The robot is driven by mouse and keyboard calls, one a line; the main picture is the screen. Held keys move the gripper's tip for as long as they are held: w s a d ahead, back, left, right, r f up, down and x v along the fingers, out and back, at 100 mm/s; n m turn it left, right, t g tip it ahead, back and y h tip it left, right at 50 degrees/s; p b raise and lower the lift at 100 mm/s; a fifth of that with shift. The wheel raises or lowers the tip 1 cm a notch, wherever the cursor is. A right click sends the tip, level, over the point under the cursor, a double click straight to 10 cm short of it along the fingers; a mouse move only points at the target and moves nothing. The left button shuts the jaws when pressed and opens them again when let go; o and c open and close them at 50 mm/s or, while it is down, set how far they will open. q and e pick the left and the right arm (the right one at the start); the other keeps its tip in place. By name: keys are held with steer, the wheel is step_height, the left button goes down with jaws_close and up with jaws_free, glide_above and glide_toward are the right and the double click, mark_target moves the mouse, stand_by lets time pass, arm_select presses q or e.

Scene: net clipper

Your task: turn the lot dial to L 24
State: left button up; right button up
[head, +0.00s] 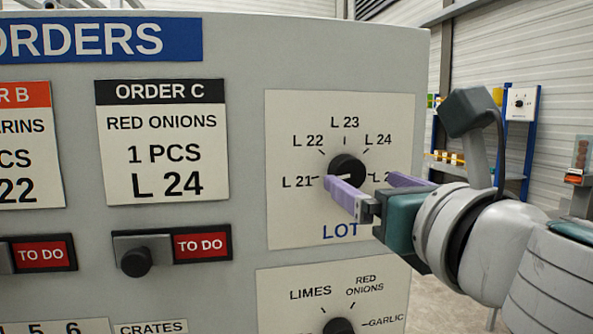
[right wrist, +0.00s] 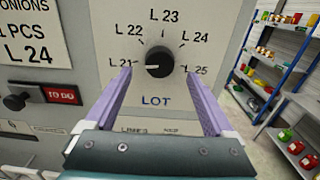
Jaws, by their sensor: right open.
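The black lot dial (head: 347,168) sits on a pale plate (head: 285,115) marked L 21 to L 25 and LOT. In the right wrist view the dial (right wrist: 159,60) has its white mark pointing left, toward L 21. My right gripper (head: 362,182) is open, with its purple fingers reaching toward the plate. In the right wrist view the fingertips (right wrist: 158,75) are spread wide to the left and right, slightly below the dial. I see no contact with the dial. My left gripper is not in view.
An order C card (head: 161,145) reads red onions, 1 PCS, L 24. Below it is a black knob (head: 136,262) beside a red TO DO sign (head: 201,245). Another dial (head: 339,326) sits under the lot plate. Shelves (right wrist: 276,50) stand at the right.

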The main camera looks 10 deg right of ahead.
mark_target(351, 175)
steer(key=shift+w+a+p, duration=0.1)
steer(key=shift+w+p, duration=0.25)
steer(key=shift+w, duration=2.2)
steer(key=shift+c, duration=0.2)
steer(key=c, duration=1.3)
